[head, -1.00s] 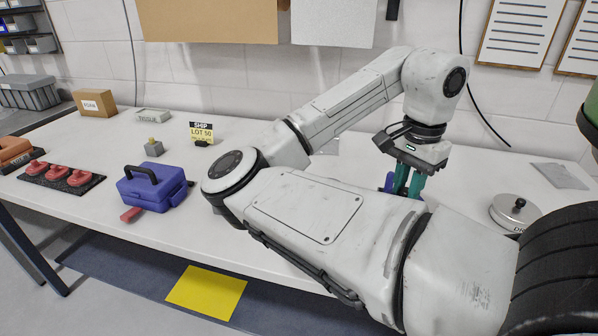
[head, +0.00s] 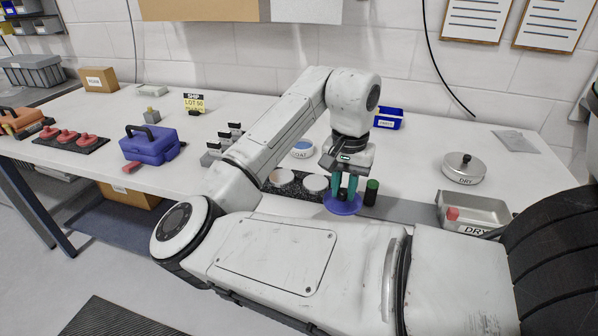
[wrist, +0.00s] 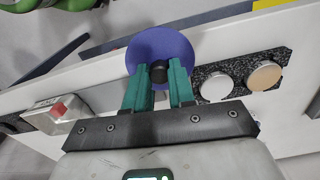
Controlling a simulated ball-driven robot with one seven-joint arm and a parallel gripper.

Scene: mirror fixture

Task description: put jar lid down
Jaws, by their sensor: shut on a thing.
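My gripper (head: 344,190) has teal fingers and is shut on the black knob (wrist: 160,72) of a purple round disc, which looks like the jar lid (head: 343,205). The lid hangs flat below the fingertips near the bench's front edge. In the wrist view the lid (wrist: 150,48) overlaps the bench edge and the floor beyond. I cannot tell its height. A dark speckled plate (wrist: 235,70) with two pale round discs (head: 315,183) lies beside it. A round container marked "COAT" (head: 302,150) with a blue inside stands behind, partly hidden by my arm.
A green-topped black cylinder (head: 371,190) stands close right of the lid. A silver lidded dish (head: 464,168) and a metal tray marked "DRY" (head: 478,207) are farther right. A blue bin (head: 388,119) is behind. Bare bench (head: 420,150) lies between.

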